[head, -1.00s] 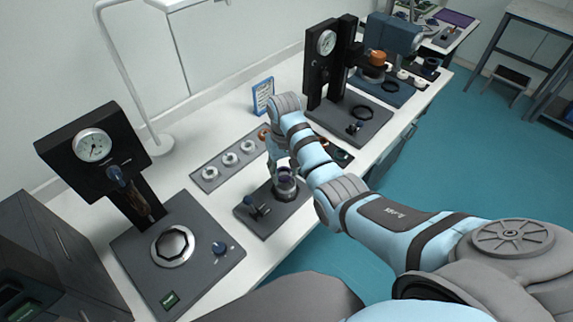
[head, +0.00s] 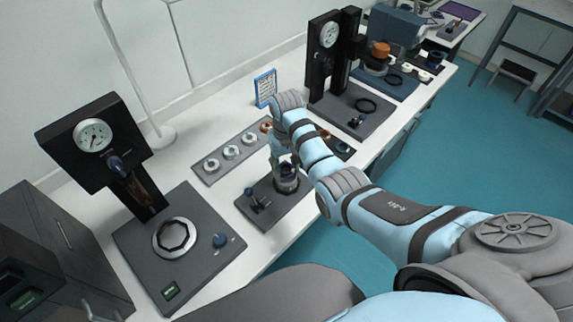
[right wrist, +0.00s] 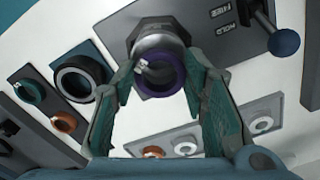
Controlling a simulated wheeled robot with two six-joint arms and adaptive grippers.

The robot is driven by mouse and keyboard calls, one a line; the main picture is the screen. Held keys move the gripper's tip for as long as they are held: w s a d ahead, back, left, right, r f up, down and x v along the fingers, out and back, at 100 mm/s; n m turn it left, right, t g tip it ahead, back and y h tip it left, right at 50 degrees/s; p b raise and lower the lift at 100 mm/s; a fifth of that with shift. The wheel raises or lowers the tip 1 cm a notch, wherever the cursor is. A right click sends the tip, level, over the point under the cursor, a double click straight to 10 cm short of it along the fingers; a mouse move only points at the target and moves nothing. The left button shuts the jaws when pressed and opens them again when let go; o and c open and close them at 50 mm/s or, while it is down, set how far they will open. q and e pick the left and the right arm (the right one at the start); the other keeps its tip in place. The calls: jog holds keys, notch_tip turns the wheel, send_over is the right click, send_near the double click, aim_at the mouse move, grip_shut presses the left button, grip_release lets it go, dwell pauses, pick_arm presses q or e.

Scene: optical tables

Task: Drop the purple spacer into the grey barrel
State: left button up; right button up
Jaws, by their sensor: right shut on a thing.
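My right gripper (head: 284,166) points down over the grey barrel (head: 288,185), which stands on a dark fixture plate near the table's front edge. The right wrist view shows the purple spacer (right wrist: 158,88) as a ring between the green fingers, which are shut on it. The barrel (right wrist: 157,42) shows directly behind the spacer there, overlapping it. I cannot tell whether the spacer touches the barrel's rim. In the head view the fingers mostly hide the spacer. My left gripper is not in view.
The barrel's dark plate (head: 272,213) carries a blue-knobbed lever (head: 252,196). A grey tray (head: 211,178) with several pale rings lies behind it. A gauge press (head: 97,138) stands left, another (head: 328,58) at the back right. Bare white table (head: 180,172) shows between them.

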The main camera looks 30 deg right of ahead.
jog(key=shift+s+f, duration=0.25)
jog(key=shift+f, duration=0.1)
dwell(1.1)
jog(key=o, duration=1.1)
jog(key=shift+r, duration=0.1)
jog(key=shift+r, duration=2.9)
